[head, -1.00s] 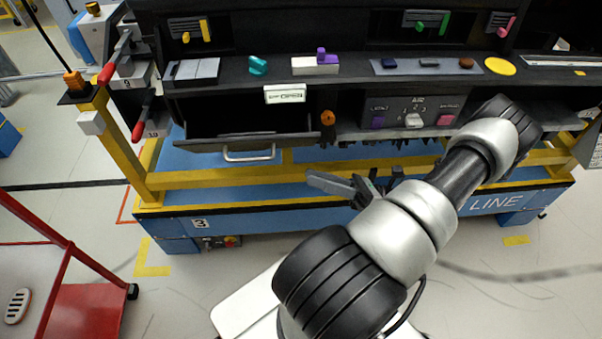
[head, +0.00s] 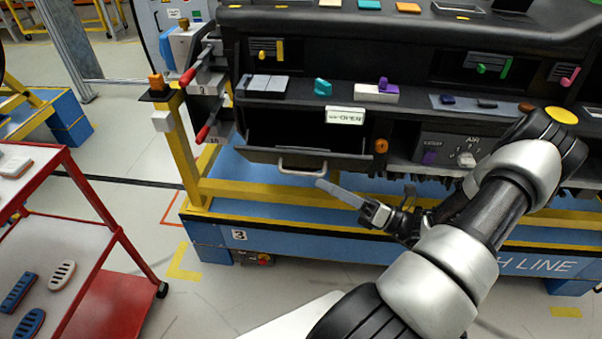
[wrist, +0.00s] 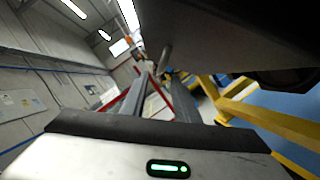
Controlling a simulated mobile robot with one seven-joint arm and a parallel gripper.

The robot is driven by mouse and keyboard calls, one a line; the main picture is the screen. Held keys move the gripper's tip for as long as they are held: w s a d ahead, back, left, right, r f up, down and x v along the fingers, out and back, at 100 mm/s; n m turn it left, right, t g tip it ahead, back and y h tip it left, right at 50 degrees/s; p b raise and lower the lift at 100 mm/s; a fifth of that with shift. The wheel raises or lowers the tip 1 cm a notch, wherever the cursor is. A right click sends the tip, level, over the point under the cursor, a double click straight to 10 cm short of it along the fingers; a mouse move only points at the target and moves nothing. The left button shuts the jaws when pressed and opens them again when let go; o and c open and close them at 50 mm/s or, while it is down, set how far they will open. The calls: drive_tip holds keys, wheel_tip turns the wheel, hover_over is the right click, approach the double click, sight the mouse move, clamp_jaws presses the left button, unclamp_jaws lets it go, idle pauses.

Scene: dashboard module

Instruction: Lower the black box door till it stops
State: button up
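The black box door (head: 315,159) is a dark flap on the front of the dashboard module. It hangs tilted outward below the dark box opening, with a silver bar handle (head: 302,170) on its front. A white label reading OPEN (head: 345,116) is above the opening. My gripper (head: 325,188) is just below and in front of the door, pointing left, with its tips near the handle. It seems apart from the door and empty. In the wrist view the dark underside of the door (wrist: 235,35) fills the upper right, and a gap shows between my fingers (wrist: 156,85).
An orange knob (head: 381,146) and the AIR panel (head: 450,150) sit right of the door. Red-handled levers (head: 190,75) and a yellow post (head: 184,145) stand to the left. A red cart (head: 100,240) is at the left, with open floor between it and the blue base.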

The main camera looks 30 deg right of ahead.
sight(301, 173)
drive_tip(key=x, duration=0.7)
drive_tip(key=shift+w+a+r, duration=0.1)
drive_tip(key=shift+a, duration=0.1)
clamp_jaws()
